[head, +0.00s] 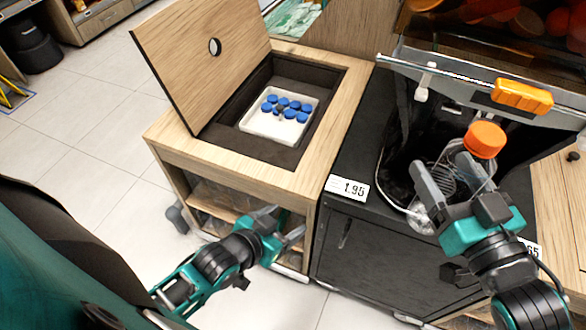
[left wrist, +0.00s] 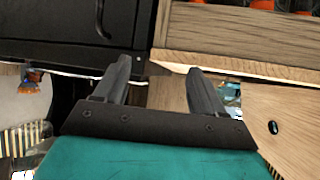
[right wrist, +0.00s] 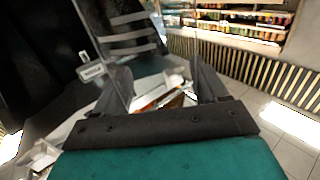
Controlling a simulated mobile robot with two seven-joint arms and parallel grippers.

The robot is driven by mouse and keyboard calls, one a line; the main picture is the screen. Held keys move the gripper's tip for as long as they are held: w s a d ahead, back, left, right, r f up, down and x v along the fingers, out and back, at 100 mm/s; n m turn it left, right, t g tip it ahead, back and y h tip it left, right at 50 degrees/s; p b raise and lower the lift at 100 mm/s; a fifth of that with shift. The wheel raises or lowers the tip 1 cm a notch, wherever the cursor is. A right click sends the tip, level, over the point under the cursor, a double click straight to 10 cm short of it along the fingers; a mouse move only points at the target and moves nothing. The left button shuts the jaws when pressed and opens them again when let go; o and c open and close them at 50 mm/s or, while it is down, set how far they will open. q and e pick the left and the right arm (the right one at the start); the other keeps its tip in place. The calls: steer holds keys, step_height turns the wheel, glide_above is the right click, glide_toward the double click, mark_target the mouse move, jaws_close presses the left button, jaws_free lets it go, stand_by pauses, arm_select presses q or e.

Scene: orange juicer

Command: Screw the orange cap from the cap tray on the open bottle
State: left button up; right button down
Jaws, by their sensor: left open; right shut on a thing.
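An orange cap (head: 484,139) sits at the top end of a clear bottle (head: 480,182) at the right in the head view. I cannot tell whether the cap is screwed down. My right gripper (head: 441,166) is at the bottle, its fingers shut on it; the clear body is hard to make out, also in the right wrist view. The white cap tray (head: 262,127) lies in the recess of the wooden cabinet and holds several blue caps (head: 290,107); I see no orange cap in it. My left gripper (head: 292,228) is open and empty, low in front of the cabinet.
The wooden lid (head: 198,62) of the cabinet (head: 327,107) stands open on the left. A black cabinet (head: 365,235) with a price tag (head: 347,188) adjoins it. Behind the bottle is the juicer's dark bay, with an orange handle (head: 522,96) above.

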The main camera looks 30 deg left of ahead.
arm_select(q)
steer(key=shift+s+d+f+g, duration=0.1)
steer(key=shift+s+f+g, duration=0.1)
steer(key=shift+s, duration=0.3)
steer(key=shift+s+d+f+g, duration=0.1)
steer(key=shift+s+f, duration=0.1)
steer(key=shift+s, duration=0.25)
